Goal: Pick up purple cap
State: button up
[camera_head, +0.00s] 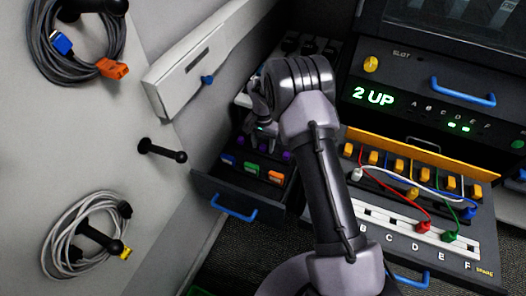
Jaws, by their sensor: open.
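My gripper (262,124) is open and hangs over the back of the drawer, close to the purple caps. I see nothing clearly held in it. My wrist and forearm cover the drawer's right side. Whether the gripper touches a cap cannot be told.
A green cap (228,160), blue cap (251,168) and orange cap (276,176) sit nearer the drawer front. On the right, a lettered panel (470,262) carries coloured cables. Coiled cables hang on the left wall; an empty black peg (162,151) juts out there.

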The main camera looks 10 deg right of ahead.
aim_at(263, 146)
jog(key=shift+r, duration=0.15)
grip_shut()
notch_tip(263, 146, up, 14)
jog(key=p, duration=0.6)
jog(key=shift+f+p, duration=0.25)
jog(key=shift+p, duration=0.05)
